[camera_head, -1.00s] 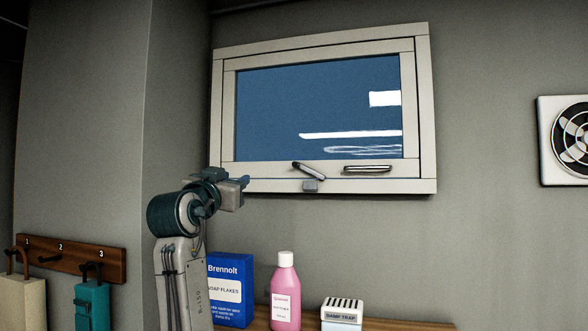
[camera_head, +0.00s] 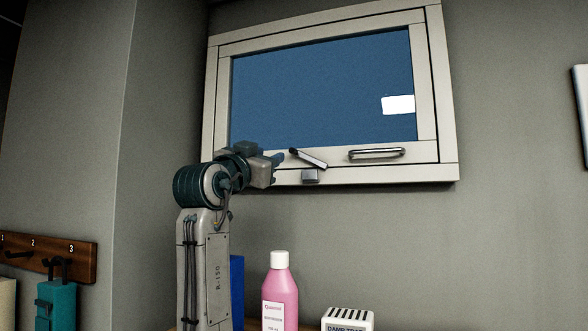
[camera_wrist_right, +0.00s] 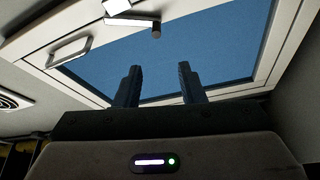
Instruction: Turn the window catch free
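The window catch (camera_head: 309,159) is a short grey lever with a dark tip on the lower sash rail. It slants, with its dark tip up and to the left. A small grey block (camera_head: 310,176) sits on the frame just below it. My right gripper (camera_head: 280,157) is just left of the catch's tip; contact cannot be told in the head view. In the right wrist view the gripper (camera_wrist_right: 160,80) is open with nothing between its fingers, and the catch (camera_wrist_right: 132,20) shows beyond them at the top. My left gripper is out of view.
A bar handle (camera_head: 376,153) is on the sash right of the catch. Below stand a pink bottle (camera_head: 281,295), a white damp trap box (camera_head: 348,319) and a blue box (camera_head: 237,285), partly behind my arm. A hook rail (camera_head: 50,256) is at left.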

